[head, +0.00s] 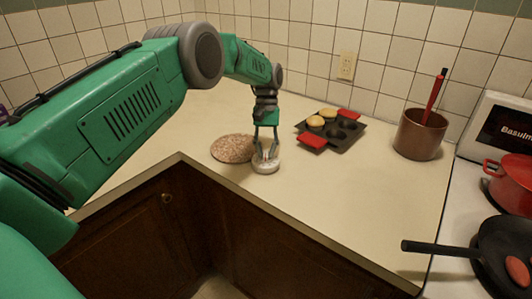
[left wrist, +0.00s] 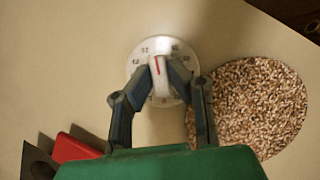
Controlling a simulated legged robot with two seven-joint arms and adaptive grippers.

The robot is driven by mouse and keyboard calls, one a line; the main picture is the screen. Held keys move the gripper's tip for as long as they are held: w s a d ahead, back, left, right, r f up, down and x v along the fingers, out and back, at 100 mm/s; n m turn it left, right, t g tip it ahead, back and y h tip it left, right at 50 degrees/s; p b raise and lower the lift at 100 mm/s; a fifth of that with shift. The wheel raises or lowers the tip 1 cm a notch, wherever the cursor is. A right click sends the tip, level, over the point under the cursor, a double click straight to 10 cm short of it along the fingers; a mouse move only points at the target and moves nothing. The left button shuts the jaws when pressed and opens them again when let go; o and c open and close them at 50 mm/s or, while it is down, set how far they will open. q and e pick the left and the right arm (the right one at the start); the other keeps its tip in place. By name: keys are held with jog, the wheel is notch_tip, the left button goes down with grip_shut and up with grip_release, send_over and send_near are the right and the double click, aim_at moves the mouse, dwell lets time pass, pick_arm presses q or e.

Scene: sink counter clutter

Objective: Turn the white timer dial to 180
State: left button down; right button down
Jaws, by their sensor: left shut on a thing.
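The white timer dial (head: 266,166) sits on the counter near its inner front corner, beside a round speckled mat. In the left wrist view the timer (left wrist: 137,62) shows a round white face with small numbers around its edge and a raised grip bar (left wrist: 161,82) with a red line. My left gripper (head: 266,156) points down over the timer, and its fingertips (left wrist: 163,97) are shut on the raised bar from both sides. The fingers hide part of the face, and the numbers are too small to read surely. My right gripper is not in view.
The speckled mat (head: 232,148) lies just left of the timer. A dark muffin tin (head: 345,137) with red grips stands behind right. A brown pot (head: 419,137), a red pot (head: 512,186) and a black pan (head: 497,246) are at right. Counter right of the timer is clear.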

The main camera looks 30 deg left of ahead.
aim_at(267, 151)
pick_arm(q)
jog(key=shift+f+m, duration=0.1)
jog(key=shift+m, duration=0.5)
jog(key=c, duration=1.5)
grip_release()
jog(key=shift+c, duration=0.2)
jog(key=shift+w, duration=0.1)
jog(key=shift+r, duration=0.3)
notch_tip(267, 151, up, 9)
jog(key=shift+r, duration=0.15)
